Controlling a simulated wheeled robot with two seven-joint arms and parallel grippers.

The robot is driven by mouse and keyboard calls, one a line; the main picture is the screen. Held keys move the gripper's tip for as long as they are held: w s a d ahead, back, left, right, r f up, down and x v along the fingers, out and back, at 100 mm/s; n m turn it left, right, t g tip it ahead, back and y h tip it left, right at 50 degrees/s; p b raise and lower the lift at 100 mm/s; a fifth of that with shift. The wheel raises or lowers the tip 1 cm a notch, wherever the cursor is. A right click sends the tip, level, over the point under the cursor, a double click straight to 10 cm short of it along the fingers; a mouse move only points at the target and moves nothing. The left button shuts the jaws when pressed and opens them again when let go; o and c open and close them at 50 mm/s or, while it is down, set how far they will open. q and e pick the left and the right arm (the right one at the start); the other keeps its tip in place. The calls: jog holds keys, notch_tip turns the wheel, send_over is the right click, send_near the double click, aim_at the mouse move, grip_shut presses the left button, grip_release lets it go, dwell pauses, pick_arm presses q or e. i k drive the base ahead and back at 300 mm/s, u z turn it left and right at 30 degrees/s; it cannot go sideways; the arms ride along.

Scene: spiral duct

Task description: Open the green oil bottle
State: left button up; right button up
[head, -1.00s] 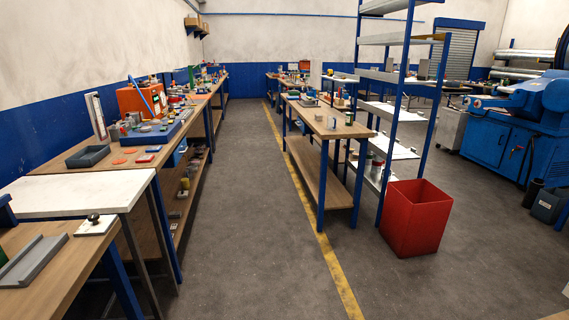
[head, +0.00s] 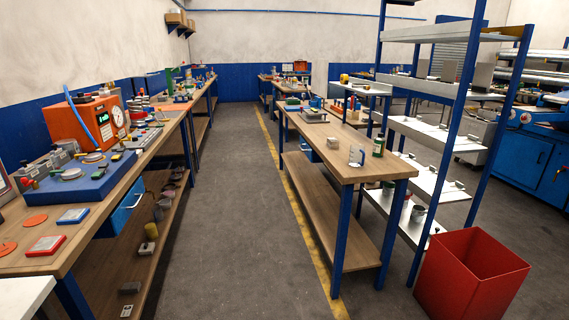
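A small dark green bottle (head: 378,146) stands upright near the right edge of the wooden workbench (head: 350,172) right of the aisle. It is too small to tell whether its cap is on, or whether it is the oil bottle. A clear mug-like container (head: 356,155) stands just left of it. Neither of my grippers is in view.
A grey floor aisle (head: 225,200) with a yellow line runs ahead and is clear. A long bench with a blue tray (head: 85,187) and an orange machine (head: 92,122) lines the left. A blue-post shelf (head: 452,125) and red bin (head: 470,280) stand right.

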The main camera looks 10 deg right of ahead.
aim_at(379, 141)
jog(key=i, duration=3.5)
jog(key=z, duration=1.5)
